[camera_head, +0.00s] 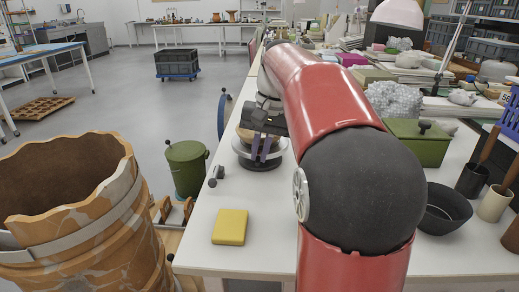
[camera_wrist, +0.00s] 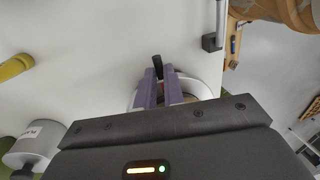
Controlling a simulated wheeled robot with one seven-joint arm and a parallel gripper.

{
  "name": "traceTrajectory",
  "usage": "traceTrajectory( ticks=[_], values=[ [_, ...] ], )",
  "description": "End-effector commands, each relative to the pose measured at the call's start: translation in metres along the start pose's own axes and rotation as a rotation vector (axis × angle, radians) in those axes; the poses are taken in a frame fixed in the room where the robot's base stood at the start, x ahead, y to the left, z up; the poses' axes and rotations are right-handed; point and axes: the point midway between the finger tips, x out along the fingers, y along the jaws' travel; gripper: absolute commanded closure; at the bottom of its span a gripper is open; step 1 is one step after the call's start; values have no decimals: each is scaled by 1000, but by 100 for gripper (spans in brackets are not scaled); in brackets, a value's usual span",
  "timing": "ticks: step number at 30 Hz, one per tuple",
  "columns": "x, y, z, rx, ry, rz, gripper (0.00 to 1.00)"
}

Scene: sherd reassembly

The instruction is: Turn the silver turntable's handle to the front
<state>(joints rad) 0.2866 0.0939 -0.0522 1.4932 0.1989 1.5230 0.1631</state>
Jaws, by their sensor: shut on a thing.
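The silver turntable (camera_head: 262,161) stands on the white table, left of my arm, with a brownish piece (camera_head: 246,134) on top. In the wrist view its pale round rim (camera_wrist: 206,91) shows behind the fingers. My gripper (camera_head: 260,150) is at the turntable, with its purple fingers pointing down. In the wrist view the fingers (camera_wrist: 161,86) are close together and the black handle (camera_wrist: 157,63) sticks out from between their tips, toward the table's front. The gripper is shut on this handle. The head view hides the handle behind the gripper.
A grey clamp-like piece with a black end (camera_head: 217,174) lies near the table's left edge. A yellow block (camera_head: 230,227) lies in front. A green box (camera_head: 416,142) and black bowl (camera_head: 445,208) stand right of my arm. The table's front left is mostly clear.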

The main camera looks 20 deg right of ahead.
Motion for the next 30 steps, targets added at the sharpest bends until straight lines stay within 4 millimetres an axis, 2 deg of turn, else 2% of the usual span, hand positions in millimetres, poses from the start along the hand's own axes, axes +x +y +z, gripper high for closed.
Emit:
traceTrajectory(
  ticks=[5,6,11,20,23,30],
  values=[
    [-1,0,0,0,2,0,100],
    [-1,0,0,0,2,0,88],
    [0,0,0,0,2,0,68],
    [-3,0,0,0,2,0,68],
    [-13,0,-1,0,3,0,68],
    [-55,-1,-1,0,4,-1,68]
  ],
)
